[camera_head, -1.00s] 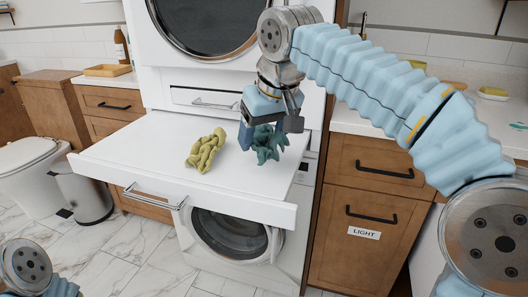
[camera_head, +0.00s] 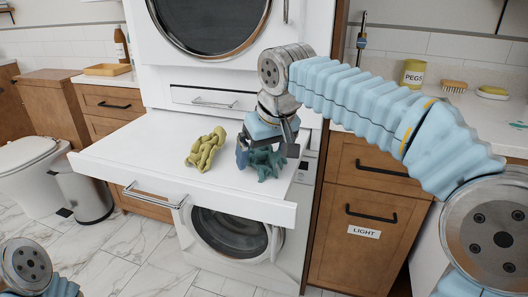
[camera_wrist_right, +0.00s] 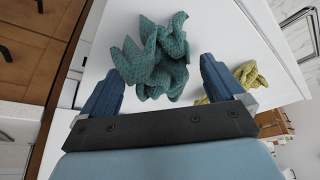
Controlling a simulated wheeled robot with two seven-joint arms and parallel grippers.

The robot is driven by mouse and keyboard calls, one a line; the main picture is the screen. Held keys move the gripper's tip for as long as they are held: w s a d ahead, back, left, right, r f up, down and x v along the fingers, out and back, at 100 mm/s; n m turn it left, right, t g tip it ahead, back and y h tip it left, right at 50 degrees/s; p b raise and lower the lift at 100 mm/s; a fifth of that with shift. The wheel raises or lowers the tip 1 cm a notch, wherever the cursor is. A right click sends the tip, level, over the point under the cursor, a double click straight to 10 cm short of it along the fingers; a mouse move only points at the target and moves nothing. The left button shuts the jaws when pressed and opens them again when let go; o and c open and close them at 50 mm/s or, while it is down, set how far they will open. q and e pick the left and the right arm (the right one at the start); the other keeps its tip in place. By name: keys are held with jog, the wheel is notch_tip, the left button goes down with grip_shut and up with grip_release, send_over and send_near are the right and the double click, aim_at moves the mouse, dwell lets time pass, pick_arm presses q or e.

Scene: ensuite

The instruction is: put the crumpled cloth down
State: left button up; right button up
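The crumpled teal cloth (camera_head: 264,165) is on the white pull-out shelf (camera_head: 130,155), near its right end. My right gripper (camera_head: 266,151) is just above it, pointing down, with its blue fingers apart. In the right wrist view the teal cloth (camera_wrist_right: 155,62) lies between and beyond the spread fingertips of the right gripper (camera_wrist_right: 158,75). A gap shows on the right finger's side; the cloth is close to the left finger, and I cannot tell if they touch. My left gripper is out of view; only part of my left arm shows at the lower left.
A crumpled yellow-green cloth (camera_head: 205,149) lies left of the teal one, also in the right wrist view (camera_wrist_right: 245,77). A washer (camera_head: 232,235) is below the shelf. A wooden cabinet (camera_head: 365,215) labelled LIGHT stands right. The shelf's left part is clear.

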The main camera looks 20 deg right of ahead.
jog(key=shift+r, duration=0.1)
jog(key=v, duration=1.1)
jog(key=shift+r, duration=0.15)
jog(key=shift+s+r, duration=0.2)
jog(key=shift+r, duration=0.15)
